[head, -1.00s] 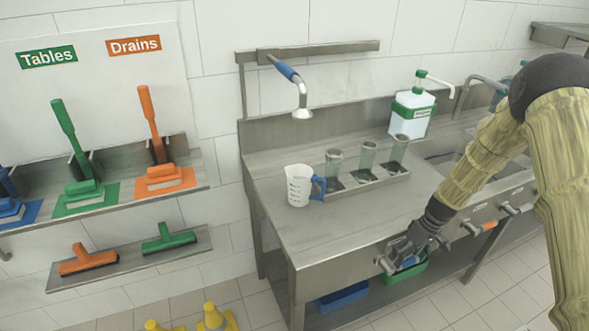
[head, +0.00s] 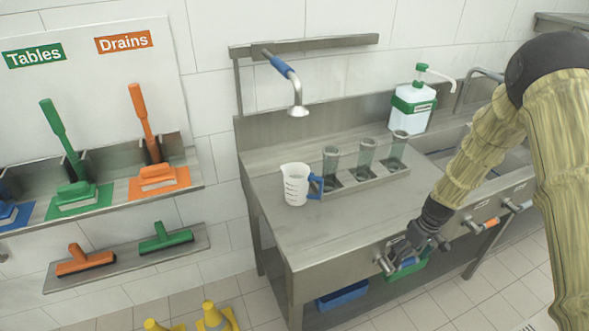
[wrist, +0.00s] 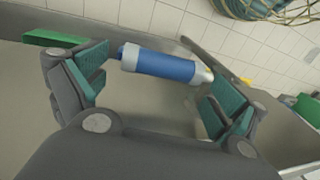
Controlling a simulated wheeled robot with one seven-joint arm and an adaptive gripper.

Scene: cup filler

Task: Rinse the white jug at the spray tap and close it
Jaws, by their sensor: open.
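The white jug (head: 295,186) stands upright on the steel counter, with its blue handle to the right. The spray tap (head: 297,98), with a blue sleeve, hangs from the wall rail above the jug; no water shows clearly. My gripper (head: 402,256) is low at the counter's front edge, at a blue valve handle (head: 408,263). In the wrist view the blue handle (wrist: 160,64) with light metal ends lies between the two open fingers of my gripper (wrist: 158,72). The fingers do not appear closed on it.
Three clear glasses (head: 365,158) stand in a steel holder right of the jug. A soap bottle (head: 413,108) stands behind. An orange handle (head: 490,223) sits farther right on the front panel. A blue bin (head: 343,296) is below. Yellow cones (head: 214,315) stand at lower left.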

